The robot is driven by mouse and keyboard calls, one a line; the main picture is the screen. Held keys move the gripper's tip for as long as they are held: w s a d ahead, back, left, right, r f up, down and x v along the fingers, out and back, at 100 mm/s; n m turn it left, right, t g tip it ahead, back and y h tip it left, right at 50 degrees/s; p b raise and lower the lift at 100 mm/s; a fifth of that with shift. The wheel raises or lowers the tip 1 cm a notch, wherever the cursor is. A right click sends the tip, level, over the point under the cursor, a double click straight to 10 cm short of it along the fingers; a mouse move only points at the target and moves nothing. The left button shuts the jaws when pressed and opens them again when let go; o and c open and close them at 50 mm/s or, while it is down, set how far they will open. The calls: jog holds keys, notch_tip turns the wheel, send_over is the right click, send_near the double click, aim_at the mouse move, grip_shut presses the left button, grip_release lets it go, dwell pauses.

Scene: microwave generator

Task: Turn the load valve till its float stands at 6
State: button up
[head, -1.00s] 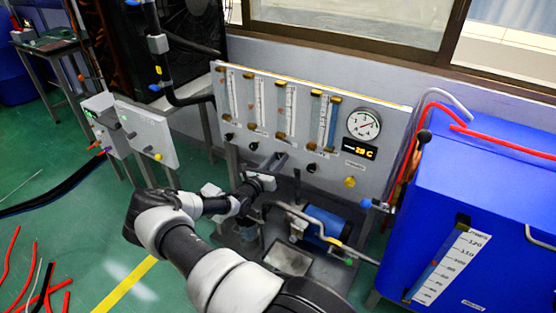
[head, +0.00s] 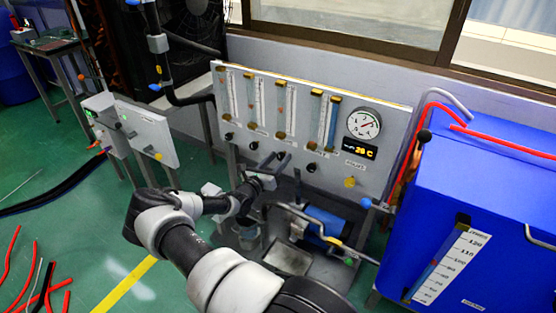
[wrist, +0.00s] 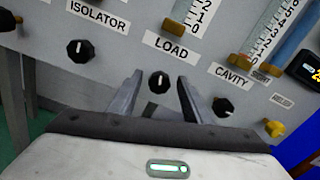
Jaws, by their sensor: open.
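The load valve is a black round knob with a white mark (wrist: 159,82) under the LOAD label (wrist: 171,46) in the wrist view. Its mark points roughly straight up. My gripper (wrist: 160,76) is open, with one finger on each side of the knob and gaps showing on both sides. In the head view my gripper (head: 277,157) is at the lower panel and hides the load knob. The load tube (head: 282,110) is the third from the left; a small reddish float seems to show in it, too small to read. The wrist view shows only its scale's low end.
The isolator knob (wrist: 80,51) is left of my gripper and the cavity knob (wrist: 222,107) is right. A round gauge (head: 364,124) and a yellow knob (head: 350,182) sit at the panel's right. A bent pipe (head: 305,217) and blue cylinder (head: 326,222) lie below. A blue cabinet (head: 490,200) stands right.

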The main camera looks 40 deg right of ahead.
jog(key=p+v, duration=0.3)
jog(key=v, duration=1.4)
jog(key=shift+a, duration=0.2)
jog(key=shift+r, duration=0.15)
jog(key=s+a+r+m+y, duration=0.65)
jog(key=a+r+m, duration=0.2)
jog(key=r, duration=0.45)
jog(key=s+a+r+m+y, duration=0.5)
jog(key=s+a+r+m, duration=0.3)
jog(key=a+r, duration=0.3)
jog(key=s+a+r+m+y, duration=0.6)
jog(key=s+a+r+m, duration=0.15)
jog(key=r, duration=0.65)
notch_tip(320, 180, up, 21)
jog(key=p, duration=2.1)
jog(key=shift+a+t+p, duration=0.3)
jog(key=shift+a+p, duration=0.1)
jog(key=shift+a, duration=0.1)
jog(key=shift+w, duration=0.15)
